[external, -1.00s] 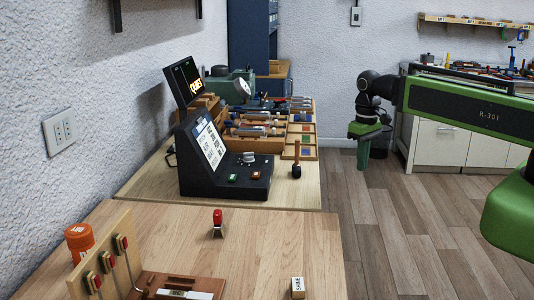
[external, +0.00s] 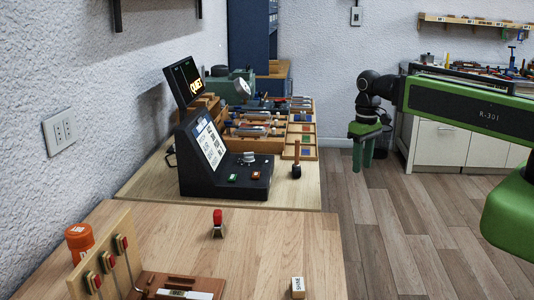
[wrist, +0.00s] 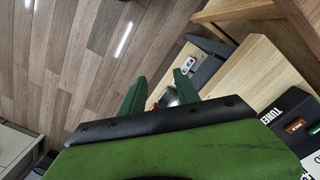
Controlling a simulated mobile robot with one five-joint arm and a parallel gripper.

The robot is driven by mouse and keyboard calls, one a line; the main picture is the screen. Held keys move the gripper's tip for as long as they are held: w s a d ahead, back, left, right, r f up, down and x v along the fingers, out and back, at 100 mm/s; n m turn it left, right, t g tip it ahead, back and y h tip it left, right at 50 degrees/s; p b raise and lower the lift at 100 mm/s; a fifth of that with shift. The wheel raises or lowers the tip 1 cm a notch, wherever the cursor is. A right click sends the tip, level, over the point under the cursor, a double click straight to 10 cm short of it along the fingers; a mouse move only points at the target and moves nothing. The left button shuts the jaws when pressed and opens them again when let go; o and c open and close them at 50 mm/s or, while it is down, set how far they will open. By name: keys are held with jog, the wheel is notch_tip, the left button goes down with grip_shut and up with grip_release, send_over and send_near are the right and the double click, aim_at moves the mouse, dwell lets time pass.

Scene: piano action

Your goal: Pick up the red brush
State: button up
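The red brush (external: 218,217) stands upright on the near wooden bench in the external view, red handle up and a paler flared end on the bench. My gripper (external: 363,157) hangs over the floor beyond the bench's right side, well apart from the brush. Its two green fingers are spread with a gap between them. In the wrist view my gripper (wrist: 158,92) also shows its fingers apart. A small red and silvery patch shows between them, partly hidden; I cannot tell what it is.
A black console (external: 215,165) with a screen stands on the farther bench, near a dark wood-handled tool (external: 297,160). An orange jar (external: 79,238), a rack with red-topped levers (external: 107,262) and a SHINE block (external: 298,288) are on the near bench. Bench around the brush is clear.

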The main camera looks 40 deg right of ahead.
jog(key=o, duration=0.3)
